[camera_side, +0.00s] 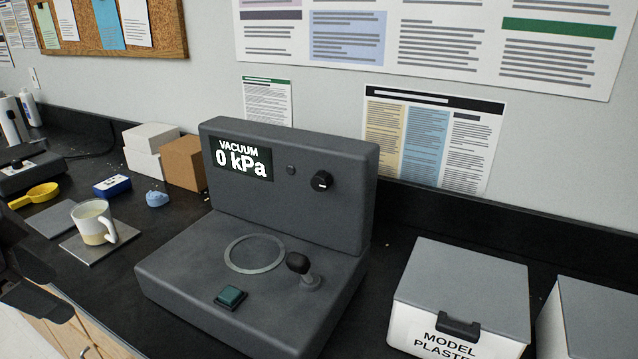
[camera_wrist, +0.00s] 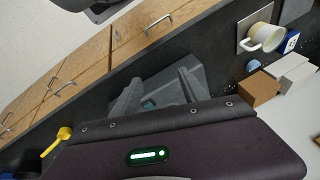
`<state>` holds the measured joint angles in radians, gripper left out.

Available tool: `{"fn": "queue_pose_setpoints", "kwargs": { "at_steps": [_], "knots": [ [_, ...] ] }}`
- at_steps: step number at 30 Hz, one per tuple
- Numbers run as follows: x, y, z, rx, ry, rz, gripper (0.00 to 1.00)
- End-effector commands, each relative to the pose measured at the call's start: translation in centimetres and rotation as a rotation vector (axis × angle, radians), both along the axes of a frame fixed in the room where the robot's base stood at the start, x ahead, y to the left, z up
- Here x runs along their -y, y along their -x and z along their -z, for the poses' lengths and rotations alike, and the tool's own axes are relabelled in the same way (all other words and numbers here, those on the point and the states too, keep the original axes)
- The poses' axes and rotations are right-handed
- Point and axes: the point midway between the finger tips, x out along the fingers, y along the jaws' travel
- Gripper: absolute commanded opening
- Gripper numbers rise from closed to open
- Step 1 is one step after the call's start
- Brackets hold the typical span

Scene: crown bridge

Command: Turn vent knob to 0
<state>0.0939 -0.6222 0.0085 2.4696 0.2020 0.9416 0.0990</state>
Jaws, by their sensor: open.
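A grey vacuum unit (camera_side: 180,271) stands on the dark counter, and its display (camera_side: 241,161) reads "VACUUM 0 kPa". A round black knob (camera_side: 321,181) with a short white mark is on its upright panel; I can read no label or scale beside it. A black-tipped lever (camera_side: 299,264) and a green button (camera_side: 231,297) are on its base. Dark parts at the left edge of the side view look like my gripper (camera_side: 38,282), open and empty, well left of the unit. The unit also shows in the wrist view (camera_wrist: 190,88); its knob is not discernible there.
A mug (camera_side: 93,222) on a grey plate, a blue box (camera_side: 112,186) and a yellow scoop (camera_side: 38,195) lie left of the unit. White boxes (camera_side: 150,135) and a brown box (camera_side: 185,162) stand behind-left.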

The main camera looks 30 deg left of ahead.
Motion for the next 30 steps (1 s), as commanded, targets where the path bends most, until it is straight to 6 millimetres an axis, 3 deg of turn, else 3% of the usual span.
{"fn": "queue_pose_setpoints", "kwargs": {
  "at_steps": [2, 4, 5, 6, 7, 8, 9, 10, 12, 13, 14, 16, 19, 30],
  "knots": [
    [-3.3, -1.2, 1.5, -0.190, -0.313, 0.321, 0.51],
    [-6.6, -4.6, 1.4, -0.364, -0.677, 0.682, 0.51],
    [-7.4, -6.7, 1.0, -0.434, -0.839, 0.836, 0.51],
    [-7.6, -10.0, 0.2, -0.518, -1.063, 1.036, 0.51],
    [-7.1, -12.8, -0.4, -0.575, -1.236, 1.181, 0.51],
    [-5.8, -15.7, -1.1, -0.625, -1.412, 1.317, 0.51],
    [-3.2, -19.3, -1.7, -0.680, -1.649, 1.480, 0.51],
    [-0.6, -21.7, -2.1, -0.710, -1.825, 1.582, 0.51],
    [6.2, -25.6, -2.1, -0.749, -2.203, 1.752, 0.51],
    [8.9, -26.6, -1.9, -0.753, -2.338, 1.797, 0.51],
    [11.2, -27.2, -1.7, 0.750, 2.443, -1.816, 0.51],
    [15.3, -27.9, -1.1, 0.662, 2.362, -1.656, 0.51],
    [18.1, -28.2, -0.6, 0.607, 2.315, -1.551, 0.51],
    [18.0, -34.4, -0.6, 0.600, 2.311, -1.542, 0.51]
  ]
}}
